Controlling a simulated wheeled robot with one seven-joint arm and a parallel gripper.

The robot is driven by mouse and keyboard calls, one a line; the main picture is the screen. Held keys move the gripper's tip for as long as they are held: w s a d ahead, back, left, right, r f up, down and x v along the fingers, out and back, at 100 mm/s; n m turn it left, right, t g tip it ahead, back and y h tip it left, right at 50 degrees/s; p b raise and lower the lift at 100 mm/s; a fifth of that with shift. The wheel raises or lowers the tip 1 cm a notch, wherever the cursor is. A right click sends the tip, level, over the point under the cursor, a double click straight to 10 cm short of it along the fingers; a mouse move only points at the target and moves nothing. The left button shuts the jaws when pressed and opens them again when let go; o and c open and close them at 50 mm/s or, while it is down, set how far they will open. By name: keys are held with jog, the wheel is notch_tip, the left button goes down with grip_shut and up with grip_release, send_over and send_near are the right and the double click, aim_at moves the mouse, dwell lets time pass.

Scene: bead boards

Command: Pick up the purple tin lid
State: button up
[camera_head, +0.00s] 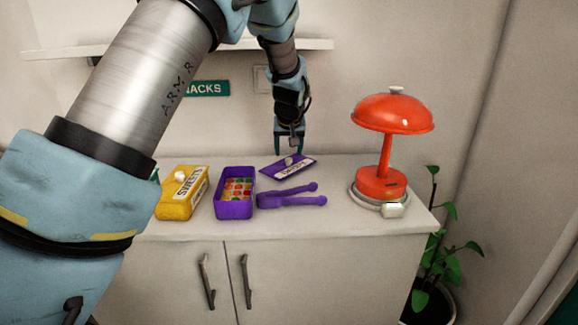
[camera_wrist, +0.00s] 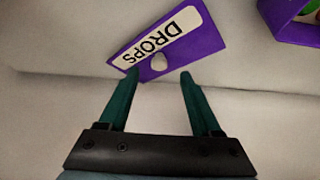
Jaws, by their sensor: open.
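The purple tin lid (camera_head: 281,169) lies on the white cabinet top, with a pale label and a small light knob. In the wrist view the lid (camera_wrist: 204,38) shows its label reading "DROPS", and the knob appears just beyond the space between my fingertips. My gripper (camera_head: 289,151) is open and empty, pointing down just above the lid's back part. In the wrist view its two green fingers (camera_wrist: 160,76) are spread toward the lid; I cannot tell if they touch it. The open purple tin (camera_head: 235,211) holds colourful sweets and stands left of the lid.
Purple tongs (camera_head: 290,198) lie in front of the lid. A yellow sweets tin (camera_head: 182,193) with a white knob stands left of the purple tin. A red lamp (camera_head: 388,150) stands to the right. A shelf (camera_head: 60,52) runs along the wall behind.

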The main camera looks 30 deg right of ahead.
aim_at(289, 159)
jog(key=shift+p+x, duration=0.6)
jog(key=shift+x, duration=1.6)
grip_shut()
